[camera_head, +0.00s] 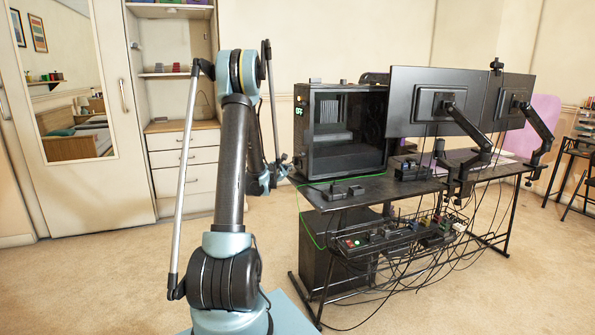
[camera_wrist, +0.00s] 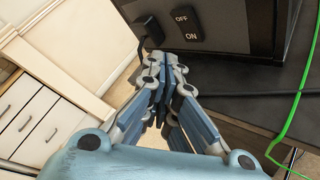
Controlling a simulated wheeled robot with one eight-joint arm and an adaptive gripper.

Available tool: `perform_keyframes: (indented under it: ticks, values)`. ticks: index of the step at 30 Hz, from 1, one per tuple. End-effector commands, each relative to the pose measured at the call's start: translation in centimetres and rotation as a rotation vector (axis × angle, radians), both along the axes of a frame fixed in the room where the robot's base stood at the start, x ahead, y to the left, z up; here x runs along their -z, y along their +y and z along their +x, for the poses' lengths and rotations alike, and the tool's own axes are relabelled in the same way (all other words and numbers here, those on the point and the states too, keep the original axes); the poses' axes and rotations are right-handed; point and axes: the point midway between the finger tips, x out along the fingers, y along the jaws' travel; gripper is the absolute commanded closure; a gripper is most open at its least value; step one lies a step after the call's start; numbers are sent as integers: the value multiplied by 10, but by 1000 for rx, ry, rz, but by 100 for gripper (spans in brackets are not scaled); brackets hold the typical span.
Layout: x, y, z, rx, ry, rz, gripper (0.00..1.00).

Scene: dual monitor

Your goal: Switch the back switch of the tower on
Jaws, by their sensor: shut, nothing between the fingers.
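The black tower (camera_head: 346,130) stands on the left end of the desk, with green "OFF" lettering lit on its narrow left side in the head view. In the wrist view, the tower's back panel (camera_wrist: 235,30) carries a black switch (camera_wrist: 187,27) marked OFF above and ON below. My gripper (camera_wrist: 165,66) is shut and empty, with its tips just below the switch and plug in the picture. I cannot tell whether the tips touch the panel. In the head view my gripper (camera_head: 277,172) is at the tower's lower left, partly hidden by my arm.
A black plug (camera_wrist: 148,28) with a cable sits left of the switch. A green cable (camera_wrist: 294,105) runs along the right. The desk (camera_head: 385,190) also bears two monitors (camera_head: 432,100) on arms, with many cables below. White drawers (camera_head: 185,160) stand behind on the left.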

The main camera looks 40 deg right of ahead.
Motion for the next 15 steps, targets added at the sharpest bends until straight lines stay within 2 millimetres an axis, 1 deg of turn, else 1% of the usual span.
perform_keyframes:
  ticks: [1, 9, 12, 15]
  values:
    - [-1, 5, 2, -2, -1, 0, 100]
    - [-3, 26, 7, -3, 0, 0, 100]
    - [-4, 32, 8, -1, 0, 0, 100]
    - [-4, 33, 8, 0, 0, 0, 100]
